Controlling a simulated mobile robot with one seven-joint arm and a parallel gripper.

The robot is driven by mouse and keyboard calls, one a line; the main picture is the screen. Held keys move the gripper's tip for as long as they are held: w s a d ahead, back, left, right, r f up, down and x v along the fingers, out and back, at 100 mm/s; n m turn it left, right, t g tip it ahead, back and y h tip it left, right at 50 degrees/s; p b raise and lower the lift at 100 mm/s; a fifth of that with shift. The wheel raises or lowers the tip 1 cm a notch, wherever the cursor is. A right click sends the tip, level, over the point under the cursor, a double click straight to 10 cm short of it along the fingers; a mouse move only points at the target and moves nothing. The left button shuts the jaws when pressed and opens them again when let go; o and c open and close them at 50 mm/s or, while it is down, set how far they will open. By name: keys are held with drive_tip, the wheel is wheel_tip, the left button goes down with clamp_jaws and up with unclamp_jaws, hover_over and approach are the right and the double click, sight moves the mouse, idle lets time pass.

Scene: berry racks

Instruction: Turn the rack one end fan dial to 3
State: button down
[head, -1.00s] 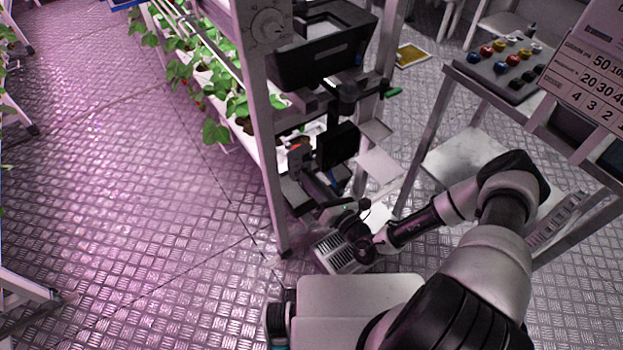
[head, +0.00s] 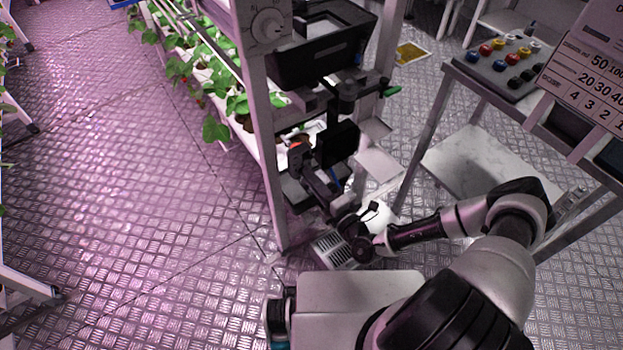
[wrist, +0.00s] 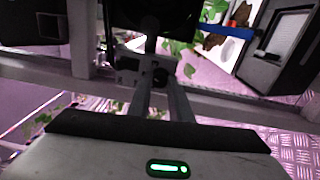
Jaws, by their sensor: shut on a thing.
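A pale round dial (head: 267,25) sits on a light plate with tick marks, high on the rack's near post in the head view. Its setting is too small to read, and no gripper shows at it there. In the wrist view, my gripper (wrist: 160,84) has its two fingers close together at a small grey plate (wrist: 128,70) with faint marks. Their tips are shut on a dark round knob (wrist: 159,74) on that plate. The fingers partly hide the knob, and I cannot tell where it points. In the head view my fingertips are hard to make out among dark parts.
The rack post (head: 270,170) stands close to my arm. A black bin (head: 315,55) juts from it. Strawberry plants (head: 215,130) grow behind. A bench with a coloured-knob panel (head: 505,65) and a sign (head: 590,75) stand to the right. The floor at left is clear.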

drive_tip(key=shift+f+m+b, duration=0.1)
drive_tip(key=shift+m+b, duration=0.2)
drive_tip(key=shift+m, duration=3.3)
drive_tip(key=c, duration=1.6)
unclamp_jaws()
drive_tip(key=shift+s, duration=0.1)
drive_tip(key=p+v, duration=0.1)
drive_tip(key=v, duration=1.6)
drive_tip(key=shift+s+p, duration=0.2)
drive_tip(key=shift+p, duration=0.1)
